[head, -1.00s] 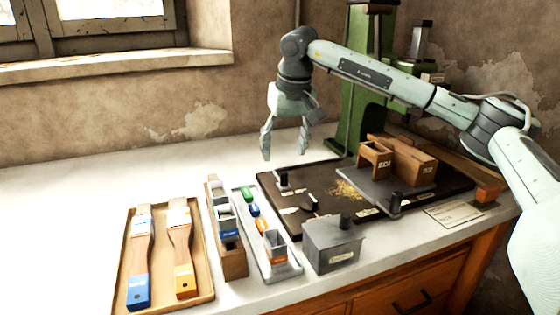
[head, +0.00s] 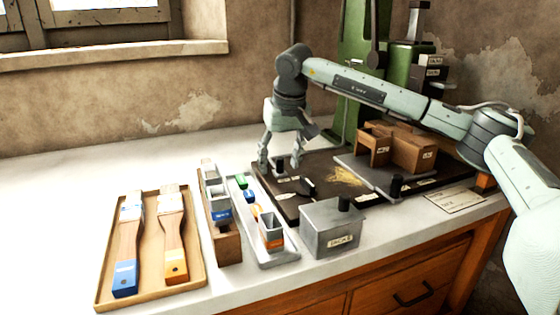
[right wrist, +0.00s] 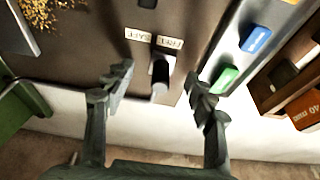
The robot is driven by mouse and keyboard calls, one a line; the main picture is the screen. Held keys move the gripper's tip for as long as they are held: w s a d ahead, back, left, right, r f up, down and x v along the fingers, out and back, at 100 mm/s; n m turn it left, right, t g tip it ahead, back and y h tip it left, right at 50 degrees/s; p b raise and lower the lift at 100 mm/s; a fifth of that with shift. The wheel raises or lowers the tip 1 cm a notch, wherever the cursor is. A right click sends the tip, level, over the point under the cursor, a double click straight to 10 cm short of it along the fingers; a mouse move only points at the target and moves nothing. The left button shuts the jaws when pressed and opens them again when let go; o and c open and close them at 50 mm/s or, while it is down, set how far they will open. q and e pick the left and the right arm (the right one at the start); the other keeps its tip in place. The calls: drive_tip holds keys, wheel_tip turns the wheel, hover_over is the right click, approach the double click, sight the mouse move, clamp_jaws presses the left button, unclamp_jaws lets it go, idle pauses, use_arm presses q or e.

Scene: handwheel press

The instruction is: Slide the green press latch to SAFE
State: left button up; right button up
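In the head view my right gripper (head: 281,163) is low over the plate's far left corner. My left gripper is out of view.
A grey box (head: 331,228) with a black knob stands in front of the plate. Left of the plate are a grey tray (head: 280,258) with coloured pieces, a wooden holder (head: 229,250) and a brush tray (head: 196,292). Wooden blocks (head: 413,150) stand to the right.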

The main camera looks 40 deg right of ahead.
sight(290, 170)
drive_tip(key=c, duration=1)
drive_tip(key=shift+c, duration=0.2)
drive_tip(key=shift+d, duration=0.2)
drive_tip(key=shift+s+d, duration=0.2)
drive_tip(key=shift+d, duration=0.45)
drive_tip(key=shift+s+d, duration=0.15)
drive_tip(key=shift+d, duration=0.5)
drive_tip(key=o, duration=1.4)
drive_tip(key=shift+r, duration=0.1)
